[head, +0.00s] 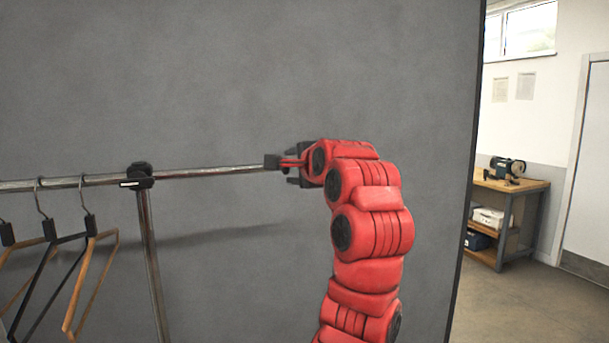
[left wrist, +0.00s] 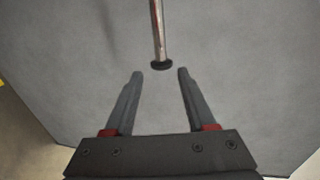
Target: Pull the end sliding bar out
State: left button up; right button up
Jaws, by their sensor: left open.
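The end sliding bar (head: 212,171) is a thin chrome rod running right from a black joint (head: 139,176) on top of an upright post. Its tip carries a black end cap (head: 271,161). My left gripper (head: 287,170) is at this cap. In the left wrist view the bar (left wrist: 158,25) points toward my left gripper (left wrist: 160,72), and its black cap (left wrist: 161,65) lies centred at the fingertips. The fingers are open, with a gap on each side of the cap. My right gripper is not in view.
Several hangers (head: 77,290) hang from the thicker rail (head: 60,182) at the left. A grey panel (head: 240,80) stands behind the rack. A workbench (head: 512,186) with a machine stands far right, beyond the panel's edge.

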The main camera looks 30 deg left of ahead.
pick_arm(q)
jog(key=b+v, duration=0.1)
jog(key=v, duration=0.6)
jog(key=shift+s, duration=0.1)
